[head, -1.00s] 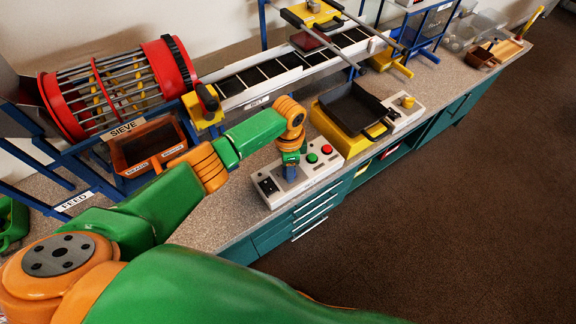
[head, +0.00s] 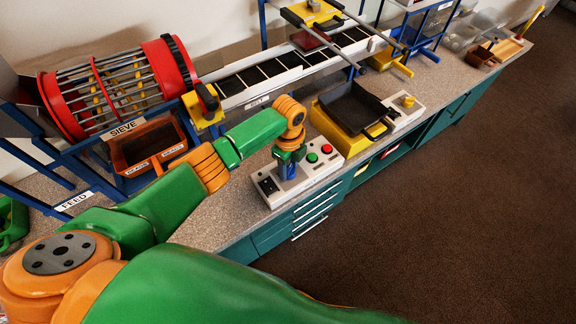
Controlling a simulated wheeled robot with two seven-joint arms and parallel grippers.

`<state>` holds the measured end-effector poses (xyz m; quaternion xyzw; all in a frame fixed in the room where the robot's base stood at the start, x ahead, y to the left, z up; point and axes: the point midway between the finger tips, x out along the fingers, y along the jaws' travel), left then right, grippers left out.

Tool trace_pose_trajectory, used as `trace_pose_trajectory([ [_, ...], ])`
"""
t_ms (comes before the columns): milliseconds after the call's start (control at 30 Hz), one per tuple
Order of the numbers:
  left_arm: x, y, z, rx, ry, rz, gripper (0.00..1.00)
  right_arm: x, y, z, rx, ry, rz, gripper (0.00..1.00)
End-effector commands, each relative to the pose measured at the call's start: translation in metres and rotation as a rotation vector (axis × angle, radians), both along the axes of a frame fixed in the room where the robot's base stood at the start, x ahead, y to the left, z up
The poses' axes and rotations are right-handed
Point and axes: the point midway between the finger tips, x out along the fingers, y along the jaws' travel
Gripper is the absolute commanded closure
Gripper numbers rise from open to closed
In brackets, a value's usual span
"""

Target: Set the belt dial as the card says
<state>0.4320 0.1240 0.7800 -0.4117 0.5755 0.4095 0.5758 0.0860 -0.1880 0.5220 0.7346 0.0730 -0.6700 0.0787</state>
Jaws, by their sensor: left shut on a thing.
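The control box (head: 268,184) is pale, with a red button (head: 326,149), a green button (head: 312,158) and black switches at its near left end. It stands at the bench's front edge. My left gripper (head: 288,173) points down onto the middle of this box and is shut on the belt dial, which the fingers and wrist hide. I cannot see the dial's pointer or marks. The belt (head: 272,75) runs behind, with dark panels between pale rails. No card can be read in this view. My right gripper is not in view.
The red-ended sieve drum (head: 165,68) and an orange-brown bin (head: 118,155) stand at left. A black tray (head: 352,105) on a yellow base sits right of the control box, beside a pale box with a yellow knob (head: 407,101). Bare bench top lies before the bin.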

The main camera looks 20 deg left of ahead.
Motion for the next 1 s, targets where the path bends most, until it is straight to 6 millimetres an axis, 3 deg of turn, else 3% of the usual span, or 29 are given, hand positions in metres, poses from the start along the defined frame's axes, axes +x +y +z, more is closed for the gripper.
trace_pose_trajectory([
  [767, -0.0021, -0.0013, -0.0019, -0.003, 0.006, -0.087, 1.00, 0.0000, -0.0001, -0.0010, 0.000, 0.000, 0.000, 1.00],
  [800, -0.0020, -0.0013, -0.0019, -0.003, 0.006, -0.087, 0.43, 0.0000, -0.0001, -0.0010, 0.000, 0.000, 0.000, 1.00],
  [867, -0.0018, -0.0011, -0.0017, -0.002, 0.006, -0.086, 0.26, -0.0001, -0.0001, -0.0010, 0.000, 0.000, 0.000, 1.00],
  [1000, -0.0013, -0.0006, -0.0012, -0.001, 0.005, -0.085, 0.24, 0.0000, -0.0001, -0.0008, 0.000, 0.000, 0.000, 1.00],
])
